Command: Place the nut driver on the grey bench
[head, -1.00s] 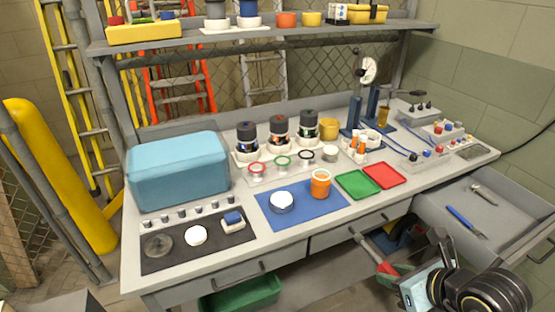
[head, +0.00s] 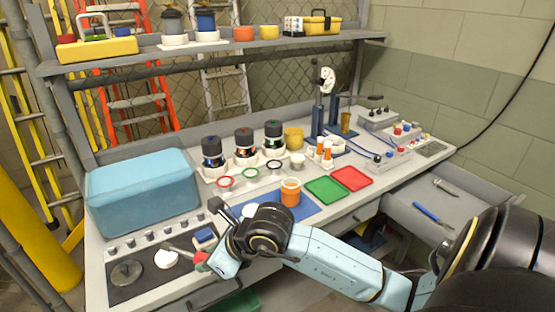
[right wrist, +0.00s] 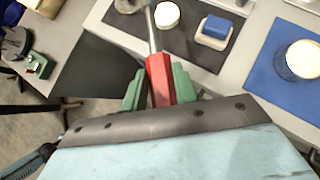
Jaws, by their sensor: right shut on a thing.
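The nut driver shows in the right wrist view as a red handle (right wrist: 158,78) with a grey metal shaft (right wrist: 151,28). My right gripper (right wrist: 158,84) is shut on the red handle, with a green finger on each side. In the head view the right gripper (head: 205,262) is at the bench's front edge, with the shaft pointing left over the black mat (head: 125,292). I cannot tell whether the shaft touches the mat. The grey bench (head: 345,206) spans the middle of the head view. My left gripper is not in view.
A white puck (head: 166,259) and a blue-topped block (head: 205,236) are close to the shaft. A blue mat (head: 312,207) holds an orange jar (head: 290,192). A teal box (head: 142,190) stands behind the black mat. An open drawer (head: 400,206) is at right.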

